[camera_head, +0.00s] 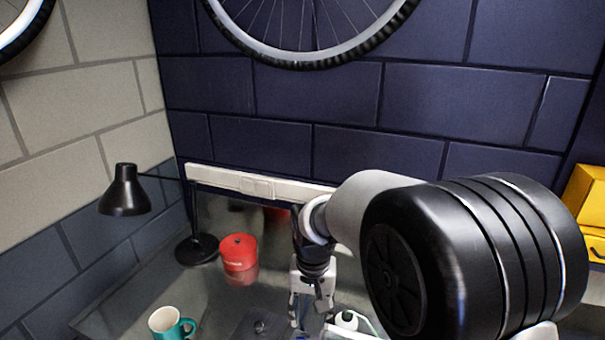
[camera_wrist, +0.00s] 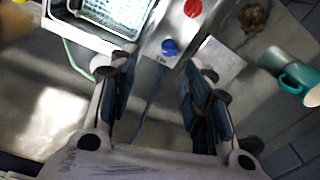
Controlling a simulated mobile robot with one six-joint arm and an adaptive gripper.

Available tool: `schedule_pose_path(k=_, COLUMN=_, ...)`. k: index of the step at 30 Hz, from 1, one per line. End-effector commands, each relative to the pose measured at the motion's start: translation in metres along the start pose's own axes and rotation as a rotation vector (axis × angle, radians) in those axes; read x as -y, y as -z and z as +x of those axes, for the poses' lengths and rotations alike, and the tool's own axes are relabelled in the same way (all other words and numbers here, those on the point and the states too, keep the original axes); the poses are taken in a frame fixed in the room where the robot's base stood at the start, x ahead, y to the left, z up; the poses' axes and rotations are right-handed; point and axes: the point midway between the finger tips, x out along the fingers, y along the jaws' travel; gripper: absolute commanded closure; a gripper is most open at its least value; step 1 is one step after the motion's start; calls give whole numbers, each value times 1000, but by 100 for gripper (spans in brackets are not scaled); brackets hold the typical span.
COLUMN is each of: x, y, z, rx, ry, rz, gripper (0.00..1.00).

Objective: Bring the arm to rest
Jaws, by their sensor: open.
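My gripper (camera_head: 312,300) hangs low over the metal bench top, pointing down, in the head view. My arm's large dark joint fills the right foreground and hides much of the bench. In the wrist view my gripper (camera_wrist: 158,95) has its two fingers spread well apart, with nothing held between them. Bench surface and a thin blue line show between the fingers.
A teal and white mug (camera_head: 170,323), a red canister (camera_head: 238,252) and a black lamp (camera_head: 125,192) stand left of the gripper. A white bottle (camera_head: 347,320) is close on its right. A blue knob (camera_wrist: 169,47) and a tray (camera_wrist: 112,14) lie beyond the fingers.

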Motion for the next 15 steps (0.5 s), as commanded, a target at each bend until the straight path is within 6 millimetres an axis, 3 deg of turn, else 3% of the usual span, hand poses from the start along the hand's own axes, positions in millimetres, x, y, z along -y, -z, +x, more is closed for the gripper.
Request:
schedule_pose_path(k=1, x=-12, y=-8, z=-21, rx=-30, ry=9, rz=-1, gripper=55)
schedule_pose_path(k=6, x=-53, y=-51, z=-74, rx=-108, ry=25, rz=-20, gripper=55)
schedule_pose_path(k=12, x=-94, y=-113, z=-110, rx=-204, ry=29, rz=-43, gripper=55)
schedule_pose_path(k=15, x=-112, y=-147, z=-117, rx=-251, ry=26, rz=-54, gripper=55)
